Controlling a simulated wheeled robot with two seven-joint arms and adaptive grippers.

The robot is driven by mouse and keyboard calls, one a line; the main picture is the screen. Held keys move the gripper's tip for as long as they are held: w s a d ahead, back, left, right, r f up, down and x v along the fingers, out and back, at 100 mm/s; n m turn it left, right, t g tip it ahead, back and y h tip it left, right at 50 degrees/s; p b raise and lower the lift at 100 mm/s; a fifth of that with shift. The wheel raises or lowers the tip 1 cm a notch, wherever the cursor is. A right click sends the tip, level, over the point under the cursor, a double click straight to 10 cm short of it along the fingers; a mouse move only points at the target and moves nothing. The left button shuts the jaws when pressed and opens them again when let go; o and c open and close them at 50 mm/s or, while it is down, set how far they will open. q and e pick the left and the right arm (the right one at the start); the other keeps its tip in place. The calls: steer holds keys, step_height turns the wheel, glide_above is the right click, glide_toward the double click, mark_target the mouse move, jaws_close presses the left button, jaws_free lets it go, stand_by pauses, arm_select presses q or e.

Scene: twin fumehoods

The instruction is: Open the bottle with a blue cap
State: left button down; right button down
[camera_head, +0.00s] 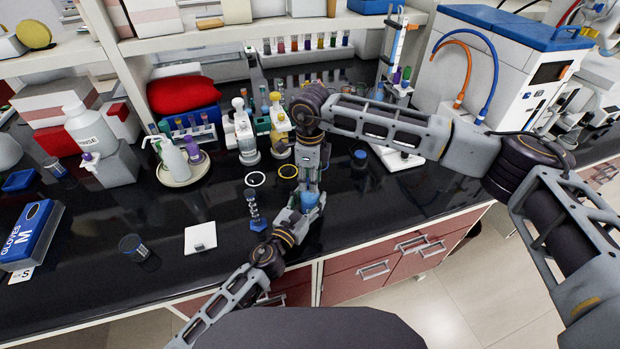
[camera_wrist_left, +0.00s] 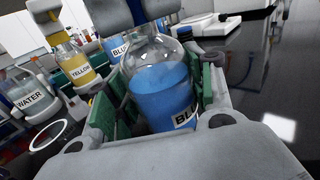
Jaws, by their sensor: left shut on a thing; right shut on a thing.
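A clear bottle of blue liquid (camera_head: 311,200) with a label starting "BLU" is low in the middle of the head view. My left gripper (camera_head: 303,214) is shut around its body. The bottle also fills the middle of the left wrist view (camera_wrist_left: 160,88), between green finger pads, slightly tilted there. My right gripper (camera_head: 312,184) points down from above, directly over the bottle, with its fingers shut at the bottle's top. Its fingertips (camera_wrist_left: 130,12) show at the top edge of the wrist view.
A yellow bottle (camera_head: 281,135) and a water bottle (camera_head: 245,135) stand behind. A small dark stand (camera_head: 254,208) is left of my left gripper. The bench to the right is mostly clear.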

steer(key=n, duration=0.4)
steer(key=shift+n, duration=0.4)
steer(key=n, duration=0.8)
steer(key=shift+n, duration=0.4)
steer(key=n, duration=0.4)
steer(key=shift+r, duration=1.25)
stand_by(0.6)
steer(key=shift+r, duration=1.9)
